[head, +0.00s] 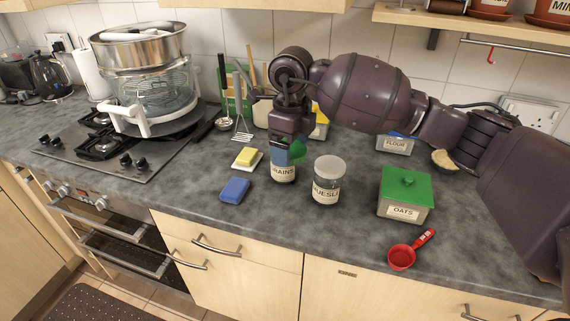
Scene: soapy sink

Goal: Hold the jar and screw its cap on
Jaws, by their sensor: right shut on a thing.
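The jar (284,174) labelled GRAINS stands upright on the worktop near the middle of the head view. The fingers hide most of the cap and the jar's rim. I cannot tell whether the cap touches the rim or sits level on it. My left gripper is not in view.
A MUESLI jar (327,184) with a pale lid stands close to the right. An OATS box (404,198) and a red measuring cup (402,257) are further right. A blue sponge (235,190) and a yellow block (245,156) on a white dish lie left. The worktop in front is clear.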

